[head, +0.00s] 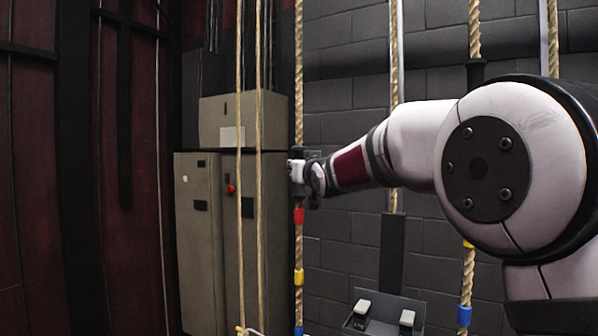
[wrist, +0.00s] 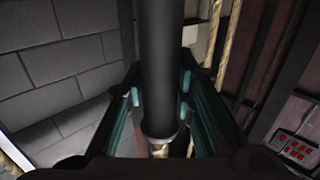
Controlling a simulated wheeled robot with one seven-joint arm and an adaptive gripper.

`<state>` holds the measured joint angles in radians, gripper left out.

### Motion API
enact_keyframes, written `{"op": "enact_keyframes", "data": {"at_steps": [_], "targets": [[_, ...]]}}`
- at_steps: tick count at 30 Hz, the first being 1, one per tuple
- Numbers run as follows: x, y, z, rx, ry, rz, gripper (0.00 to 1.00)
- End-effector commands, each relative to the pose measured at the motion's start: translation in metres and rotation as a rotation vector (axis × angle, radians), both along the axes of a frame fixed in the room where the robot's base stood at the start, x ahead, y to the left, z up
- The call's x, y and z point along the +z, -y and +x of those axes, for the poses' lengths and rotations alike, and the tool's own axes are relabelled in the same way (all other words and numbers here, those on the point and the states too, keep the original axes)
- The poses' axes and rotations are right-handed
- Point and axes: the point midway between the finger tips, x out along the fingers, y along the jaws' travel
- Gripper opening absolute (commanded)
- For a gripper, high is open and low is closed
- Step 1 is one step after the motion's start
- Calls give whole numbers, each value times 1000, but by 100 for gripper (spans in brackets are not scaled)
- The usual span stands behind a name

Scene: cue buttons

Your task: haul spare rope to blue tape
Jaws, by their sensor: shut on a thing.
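A tan rope (head: 298,90) hangs in the head view and carries red tape (head: 298,215), yellow tape (head: 298,277) and blue tape (head: 298,331) below my gripper (head: 302,177). The blue tape is at the bottom edge of the picture. In the wrist view my gripper (wrist: 158,98) is shut around a dark sleeve (wrist: 160,60), with a bit of rope at its lower end. The gripper is just above the red tape. No label shows which rope is the spare one.
Another rope (head: 475,30) on the right has a dark sleeve (head: 475,72), yellow tape (head: 468,244) and blue tape (head: 464,316). Two thin ropes hang before a grey cabinet (head: 200,240) with a red knob (head: 231,189). A panel with two pale buttons (head: 362,307) is low at centre.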

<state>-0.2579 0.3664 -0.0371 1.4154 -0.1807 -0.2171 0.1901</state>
Motion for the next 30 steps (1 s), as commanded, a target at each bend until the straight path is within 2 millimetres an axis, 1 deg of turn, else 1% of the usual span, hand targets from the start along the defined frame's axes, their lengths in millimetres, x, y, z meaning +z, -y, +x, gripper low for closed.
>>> {"op": "enact_keyframes", "data": {"at_steps": [1,2,3,4,13,17,20,30], "targets": [[-2,0,0,0,-4,-1,26],[-2,0,0,0,-4,-1,33],[-2,0,0,0,-4,-1,42],[-2,0,0,0,-4,-1,45],[-2,0,0,0,-3,-1,45],[-1,2,-7,0,-2,-1,45],[0,5,-19,0,-2,-1,45],[-1,22,-82,-1,-3,-1,45]]}}
